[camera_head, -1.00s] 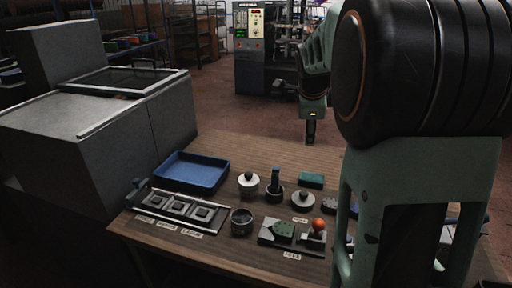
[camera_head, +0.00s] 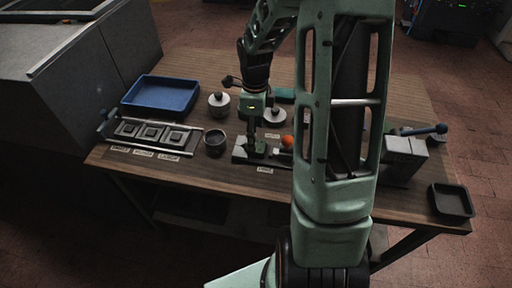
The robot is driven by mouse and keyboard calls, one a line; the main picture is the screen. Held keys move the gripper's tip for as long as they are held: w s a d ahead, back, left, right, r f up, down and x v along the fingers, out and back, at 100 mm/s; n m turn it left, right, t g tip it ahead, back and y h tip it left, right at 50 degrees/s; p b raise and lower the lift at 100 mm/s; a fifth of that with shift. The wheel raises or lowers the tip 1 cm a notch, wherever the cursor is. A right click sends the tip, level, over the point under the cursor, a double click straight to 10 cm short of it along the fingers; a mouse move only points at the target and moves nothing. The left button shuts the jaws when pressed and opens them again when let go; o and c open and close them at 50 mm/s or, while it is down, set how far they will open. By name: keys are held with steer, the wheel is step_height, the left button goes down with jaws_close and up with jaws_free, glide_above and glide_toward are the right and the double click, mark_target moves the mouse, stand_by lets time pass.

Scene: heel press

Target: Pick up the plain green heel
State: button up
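A plain green block (camera_head: 285,94), which looks like the plain green heel, lies toward the back of the table, partly hidden by my arm. My gripper (camera_head: 251,148) points down over a dark stand (camera_head: 240,156) nearer the front, apart from the plain green block in the picture. A dotted green piece sat on that stand earlier; it is now mostly hidden by my gripper. The fingers look narrow and edge-on, so whether they are open, shut or touching that piece does not show.
An orange ball (camera_head: 287,142) is right of my gripper. A dark cup (camera_head: 215,141), round weights (camera_head: 219,103), a blue tray (camera_head: 161,93) and a slotted rack (camera_head: 150,135) are left. A grey block with a lever (camera_head: 404,158) and a black tray (camera_head: 453,201) are right.

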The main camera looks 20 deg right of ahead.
step_height(320, 180, down, 5)
steer(key=shift+s+d+r, duration=0.1)
steer(key=shift+s, duration=0.05)
steer(key=shift+c, duration=0.4)
steer(key=c, duration=1.2)
